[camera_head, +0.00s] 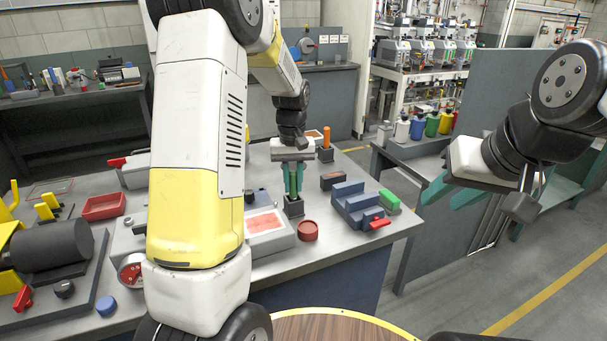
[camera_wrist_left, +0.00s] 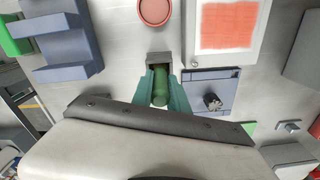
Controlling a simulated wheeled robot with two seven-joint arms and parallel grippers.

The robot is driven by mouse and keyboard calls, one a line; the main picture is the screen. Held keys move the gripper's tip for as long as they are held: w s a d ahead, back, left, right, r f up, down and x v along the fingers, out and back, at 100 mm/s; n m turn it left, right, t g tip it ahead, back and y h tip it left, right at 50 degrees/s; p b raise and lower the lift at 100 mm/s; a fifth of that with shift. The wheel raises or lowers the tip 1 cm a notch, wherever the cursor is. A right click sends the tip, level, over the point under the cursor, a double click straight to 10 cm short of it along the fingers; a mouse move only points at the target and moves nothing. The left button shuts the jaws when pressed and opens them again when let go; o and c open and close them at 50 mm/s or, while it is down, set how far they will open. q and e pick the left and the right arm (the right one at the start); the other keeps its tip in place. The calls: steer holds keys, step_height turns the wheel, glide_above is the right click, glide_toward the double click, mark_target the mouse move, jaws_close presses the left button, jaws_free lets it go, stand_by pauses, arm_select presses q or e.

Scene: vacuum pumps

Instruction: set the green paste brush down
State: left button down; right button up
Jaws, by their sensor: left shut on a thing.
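The green paste brush shows as a green handle (camera_wrist_left: 160,86) between my left gripper's teal fingers in the left wrist view. My left gripper (camera_head: 293,180) is shut on it, pointing down over the table. A small dark square holder (camera_head: 294,206) is directly below the fingers; in the left wrist view the holder (camera_wrist_left: 159,60) lies at the brush's far end. The brush's lower end is hidden, so I cannot tell how deep it sits in the holder. My right gripper (camera_head: 455,192) is open and empty, off the table's right side.
An orange-handled brush (camera_head: 326,137) stands in another holder behind. A red round dish (camera_head: 308,231), a blue stepped block (camera_head: 357,203) and a tray with a red pad (camera_head: 264,224) are close to the left gripper. A grey partition (camera_head: 528,100) stands at right.

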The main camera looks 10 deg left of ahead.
arm_select(q)
steer(key=shift+f, duration=0.2)
stand_by(0.3)
steer(key=c, duration=1.2)
jaws_free()
step_height(320, 180, up, 8)
steer(key=shift+f, duration=0.15)
steer(key=shift+c, duration=0.3)
jaws_close()
